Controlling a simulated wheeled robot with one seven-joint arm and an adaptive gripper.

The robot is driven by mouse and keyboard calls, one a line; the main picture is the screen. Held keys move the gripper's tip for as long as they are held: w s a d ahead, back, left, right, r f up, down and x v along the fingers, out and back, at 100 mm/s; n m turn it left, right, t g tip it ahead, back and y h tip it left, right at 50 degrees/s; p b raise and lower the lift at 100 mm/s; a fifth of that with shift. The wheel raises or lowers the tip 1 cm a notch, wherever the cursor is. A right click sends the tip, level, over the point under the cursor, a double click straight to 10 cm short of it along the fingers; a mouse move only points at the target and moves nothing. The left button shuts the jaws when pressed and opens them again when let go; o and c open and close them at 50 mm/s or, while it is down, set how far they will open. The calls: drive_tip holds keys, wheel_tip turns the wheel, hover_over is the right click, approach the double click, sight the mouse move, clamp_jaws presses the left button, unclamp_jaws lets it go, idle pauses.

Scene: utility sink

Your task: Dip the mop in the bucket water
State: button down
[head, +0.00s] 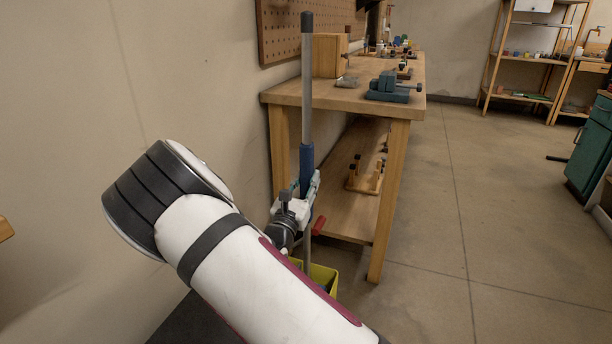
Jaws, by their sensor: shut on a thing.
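The mop's grey pole (307,112) stands close to upright in the head view, with a dark cap at its top and a blue sleeve around its middle. My gripper (309,190) is shut on the mop pole around the lower part of the blue sleeve. A yellow bucket (324,277) is on the floor below the gripper, mostly hidden behind my arm. The pole runs down to the bucket. The mop head and any water are hidden, so I cannot tell whether they touch.
A wooden workbench (345,98) stands just behind the mop, with a blue-grey vise (391,88) and a wooden box (325,56) on top. A wall with a pegboard (290,30) is at the left.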

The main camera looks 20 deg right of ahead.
drive_tip(key=shift+f+b, duration=2.95)
drive_tip(key=shift+f, duration=3.6)
